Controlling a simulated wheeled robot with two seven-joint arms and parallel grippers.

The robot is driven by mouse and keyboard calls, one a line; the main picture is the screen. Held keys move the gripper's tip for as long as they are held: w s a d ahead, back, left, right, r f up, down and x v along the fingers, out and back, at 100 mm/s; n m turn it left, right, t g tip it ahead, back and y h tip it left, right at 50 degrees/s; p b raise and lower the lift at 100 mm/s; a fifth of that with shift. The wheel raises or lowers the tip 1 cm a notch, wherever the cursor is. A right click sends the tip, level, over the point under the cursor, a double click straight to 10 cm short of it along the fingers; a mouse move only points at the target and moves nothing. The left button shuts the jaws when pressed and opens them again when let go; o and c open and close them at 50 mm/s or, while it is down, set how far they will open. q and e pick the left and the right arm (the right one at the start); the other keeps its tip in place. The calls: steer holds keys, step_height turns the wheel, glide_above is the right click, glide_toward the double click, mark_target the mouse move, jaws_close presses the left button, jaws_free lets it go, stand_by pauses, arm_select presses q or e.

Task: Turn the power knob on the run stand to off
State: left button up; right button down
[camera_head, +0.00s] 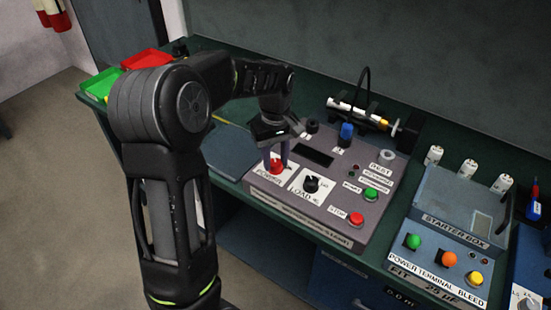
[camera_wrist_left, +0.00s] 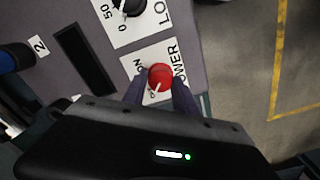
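The red power knob (camera_head: 276,167) is on the left front of the run stand (camera_head: 331,227), on a white plate lettered POWER. It also shows in the left wrist view (camera_wrist_left: 160,77), where its white pointer mark aims down and slightly left, toward the lower small lettering; ON is lettered at its upper left. My left gripper (camera_head: 277,159) is down over the knob. In the left wrist view its two fingers (camera_wrist_left: 159,89) stand on both sides of the knob and appear to touch it. My right gripper is in neither view.
The black load knob (camera_head: 311,184) is just right of the power knob. Green (camera_head: 371,194) and red (camera_head: 356,218) buttons sit farther right on the stand. A blue knob (camera_head: 346,132) stands behind. A starter box (camera_head: 455,225) is at the right.

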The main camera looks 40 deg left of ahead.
mark_target(276, 162)
arm_select(q)
steer(key=o, duration=0.4)
step_height(276, 162, up, 8)
steer(key=shift+f, duration=0.1)
stand_by(0.5)
stand_by(0.4)
